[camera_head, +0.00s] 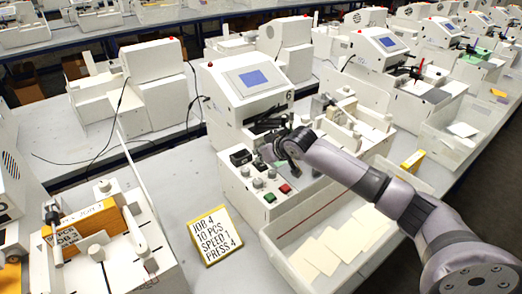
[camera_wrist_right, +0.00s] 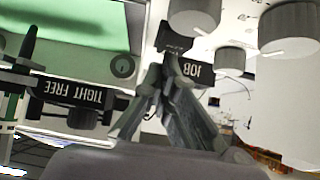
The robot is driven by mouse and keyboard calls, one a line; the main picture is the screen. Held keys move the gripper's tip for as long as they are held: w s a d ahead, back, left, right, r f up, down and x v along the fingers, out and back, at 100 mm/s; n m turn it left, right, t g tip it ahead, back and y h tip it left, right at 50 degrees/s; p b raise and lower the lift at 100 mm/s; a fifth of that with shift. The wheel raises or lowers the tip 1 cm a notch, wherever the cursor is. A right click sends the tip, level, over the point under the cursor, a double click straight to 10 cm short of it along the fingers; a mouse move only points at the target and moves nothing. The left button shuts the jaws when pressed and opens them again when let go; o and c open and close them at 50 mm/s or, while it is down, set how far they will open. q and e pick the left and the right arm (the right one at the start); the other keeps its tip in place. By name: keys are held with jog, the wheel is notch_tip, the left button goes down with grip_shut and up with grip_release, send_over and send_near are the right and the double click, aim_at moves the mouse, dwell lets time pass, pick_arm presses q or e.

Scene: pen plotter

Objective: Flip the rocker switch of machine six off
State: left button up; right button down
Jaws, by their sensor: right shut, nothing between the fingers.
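Machine six (camera_head: 228,120) stands in the middle of the head view, white, with a blue screen and a "6" on its front. A black block (camera_head: 240,157) sits at the left of its control panel; it may be the rocker switch, but its position cannot be read. My right gripper (camera_head: 278,150) is shut and empty over the back of this panel. In the wrist view its fingertips (camera_wrist_right: 166,72) are close to a black "JOB" label (camera_wrist_right: 192,70) and below a small dark piece (camera_wrist_right: 174,42). Whether they touch anything is unclear. My left gripper is out of view.
Grey knobs (camera_wrist_right: 289,28) lie to the right in the wrist view, a "TIGHT FREE" label (camera_wrist_right: 72,93) to the left. The panel has a red button (camera_head: 285,188) and a green one (camera_head: 270,197). A job card (camera_head: 212,235) stands in front. A tray (camera_head: 290,268) holds paper cards.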

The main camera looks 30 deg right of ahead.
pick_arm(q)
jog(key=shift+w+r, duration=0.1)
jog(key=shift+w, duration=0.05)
pick_arm(e)
jog(key=shift+s, duration=0.25)
jog(key=shift+s+d+f+p, duration=0.15)
jog(key=shift+s+p, duration=0.55)
jog(key=shift+s, duration=0.05)
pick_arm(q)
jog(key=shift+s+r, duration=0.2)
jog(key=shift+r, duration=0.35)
pick_arm(e)
jog(key=shift+s, duration=0.1)
